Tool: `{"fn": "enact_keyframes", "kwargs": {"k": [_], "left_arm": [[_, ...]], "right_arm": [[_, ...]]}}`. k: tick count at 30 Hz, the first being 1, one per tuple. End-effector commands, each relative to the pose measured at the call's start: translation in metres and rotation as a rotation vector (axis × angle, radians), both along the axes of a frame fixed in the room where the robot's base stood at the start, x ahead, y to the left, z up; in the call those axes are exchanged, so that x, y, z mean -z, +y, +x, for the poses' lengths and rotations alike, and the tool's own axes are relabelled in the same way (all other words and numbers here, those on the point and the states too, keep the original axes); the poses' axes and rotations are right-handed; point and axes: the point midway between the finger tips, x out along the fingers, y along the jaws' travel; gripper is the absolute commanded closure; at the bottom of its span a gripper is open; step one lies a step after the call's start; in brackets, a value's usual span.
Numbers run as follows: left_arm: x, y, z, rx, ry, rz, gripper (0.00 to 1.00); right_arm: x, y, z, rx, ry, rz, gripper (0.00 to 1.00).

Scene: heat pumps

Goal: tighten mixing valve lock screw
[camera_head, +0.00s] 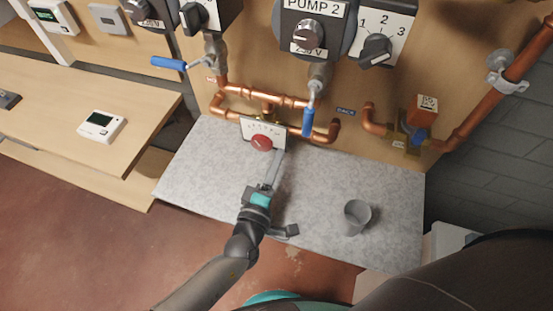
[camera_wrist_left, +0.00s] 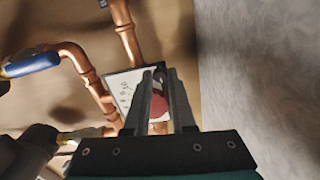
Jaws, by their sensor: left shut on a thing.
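The mixing valve shows in the head view as a white scale plate (camera_head: 249,126) with a round red knob (camera_head: 261,142) at its lower edge. My left gripper (camera_head: 278,156) reaches up to the valve from below, its fingertips at the knob's right side by the plate's lower right corner. In the left wrist view, the fingers (camera_wrist_left: 161,76) are close together, with the red knob (camera_wrist_left: 158,106) showing between and behind them. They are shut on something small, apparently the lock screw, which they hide. My right gripper is not in view.
Copper pipes (camera_head: 289,101) run behind the valve. A blue-handled lever (camera_head: 308,121) hangs close right of the plate; another blue handle (camera_head: 168,63) is upper left. A grey cup (camera_head: 357,216) stands on the grey surface (camera_head: 204,161), which is otherwise largely clear.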

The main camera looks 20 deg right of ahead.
Motion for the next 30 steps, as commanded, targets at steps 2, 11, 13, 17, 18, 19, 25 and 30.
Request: {"fn": "enact_keyframes", "kwargs": {"k": [2, 11, 13, 17, 18, 19, 25, 30], "left_arm": [[0.0009, 0.0006, -0.0001, 0.0, -0.013, 0.025, 1.0], [0.001, 0.0006, -0.0001, 0.0, -0.041, 0.065, 1.0], [0.0011, 0.0006, -0.0001, 0.0, -0.043, 0.067, 1.0], [0.0011, 0.0006, -0.0001, 0.0, -0.043, 0.067, 1.0], [0.0011, 0.0006, -0.0001, 0.0, -0.042, 0.066, 1.0], [0.0011, 0.0006, -0.0001, 0.0, -0.042, 0.066, 1.0], [0.001, 0.0004, -0.0001, 0.0, -0.041, 0.065, 0.63], [0.0007, 0.0003, -0.0001, 0.0, -0.042, 0.064, 0.47]], "right_arm": [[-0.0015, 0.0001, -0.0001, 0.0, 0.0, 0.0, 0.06], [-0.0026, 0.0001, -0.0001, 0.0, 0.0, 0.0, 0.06], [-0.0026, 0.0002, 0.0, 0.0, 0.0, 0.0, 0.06], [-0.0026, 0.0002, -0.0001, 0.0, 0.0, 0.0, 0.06], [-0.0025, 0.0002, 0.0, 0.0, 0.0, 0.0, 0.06], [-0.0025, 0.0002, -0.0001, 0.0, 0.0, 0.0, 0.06], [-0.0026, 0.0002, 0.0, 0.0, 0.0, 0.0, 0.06], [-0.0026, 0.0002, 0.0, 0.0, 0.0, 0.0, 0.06]]}}
